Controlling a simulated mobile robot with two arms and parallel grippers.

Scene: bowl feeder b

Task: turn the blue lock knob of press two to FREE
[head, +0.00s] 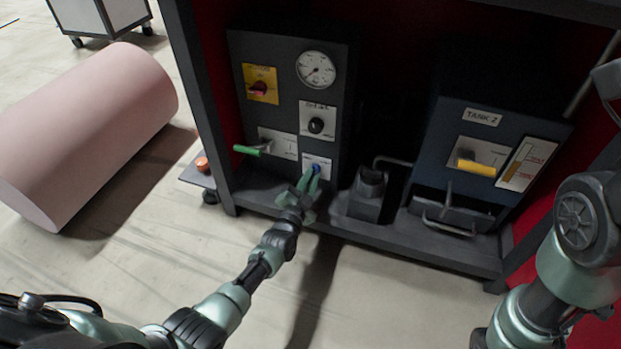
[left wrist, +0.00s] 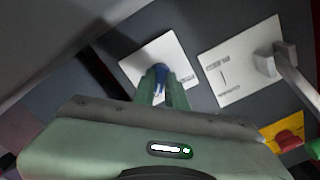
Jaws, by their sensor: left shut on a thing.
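The blue lock knob (head: 316,169) sits on a small white plate (head: 318,160) at the bottom right of the dark control panel (head: 289,50). In the left wrist view the knob (left wrist: 160,69) shows between the fingertips, on its white plate (left wrist: 177,51). My left gripper (head: 309,181) reaches the panel from below and is shut on the knob. Its green fingers (left wrist: 161,90) hide part of the knob and plate, and I cannot read the knob's setting. My right arm shows at the right edge; its gripper is out of view.
The panel also has a green-handled lever (head: 253,150), a black knob (head: 316,125), a red knob on yellow (head: 259,88) and a gauge (head: 316,69). A TANK 2 unit (head: 481,117) stands right. A pink roll (head: 85,130) lies on the floor left.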

